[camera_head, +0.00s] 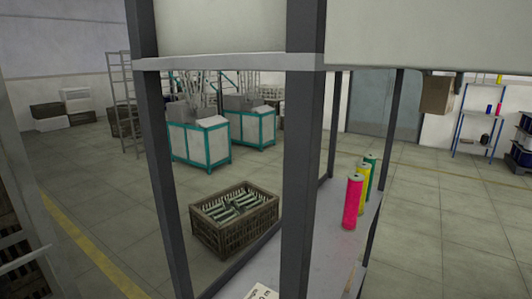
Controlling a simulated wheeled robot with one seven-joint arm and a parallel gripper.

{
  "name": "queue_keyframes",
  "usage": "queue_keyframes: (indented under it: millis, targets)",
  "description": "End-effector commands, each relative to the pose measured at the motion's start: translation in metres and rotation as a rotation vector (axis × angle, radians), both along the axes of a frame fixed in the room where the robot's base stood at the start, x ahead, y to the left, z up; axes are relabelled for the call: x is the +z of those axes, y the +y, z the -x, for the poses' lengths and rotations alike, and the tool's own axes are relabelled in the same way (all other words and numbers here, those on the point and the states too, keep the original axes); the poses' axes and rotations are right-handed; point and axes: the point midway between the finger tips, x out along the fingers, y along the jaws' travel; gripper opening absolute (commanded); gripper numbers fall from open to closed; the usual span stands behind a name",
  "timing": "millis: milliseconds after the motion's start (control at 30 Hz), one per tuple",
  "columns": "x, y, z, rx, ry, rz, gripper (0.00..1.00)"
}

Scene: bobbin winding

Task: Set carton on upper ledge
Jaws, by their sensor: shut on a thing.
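A brown box-like thing (437,95), perhaps the carton, shows at the upper right, just under a pale panel that cuts off its top. Dark parts show beside it, and I cannot tell what holds it up. A dark-posted rack stands close in front of me. Its pale upper ledge (225,62) runs across the top of the view. Its lower grey shelf (325,240) carries a pink bobbin (352,202), a yellow bobbin (363,178) and a green bobbin (373,160), all upright. I cannot make out my gripper.
A crate of dark green-and-white pieces (235,215) is beyond the rack's front post (303,170). Teal-framed machines (200,143) stand behind it. A blue-framed shelf unit (480,115) is at the far right. Open tiled floor (440,220) lies to the right.

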Motion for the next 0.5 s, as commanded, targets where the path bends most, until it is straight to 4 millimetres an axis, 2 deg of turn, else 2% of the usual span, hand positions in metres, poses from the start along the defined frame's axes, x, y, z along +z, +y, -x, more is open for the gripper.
queue_keyframes:
  millis: [33, 233, 500]
  targets:
    - [-0.028, -0.006, -0.007, -0.002, 0.006, -0.001, 0.26]
    - [-0.116, -0.015, -0.029, 0.053, 0.006, -0.001, 0.26]
    - [-0.238, 0.002, -0.037, 0.241, 0.008, -0.001, 0.26]
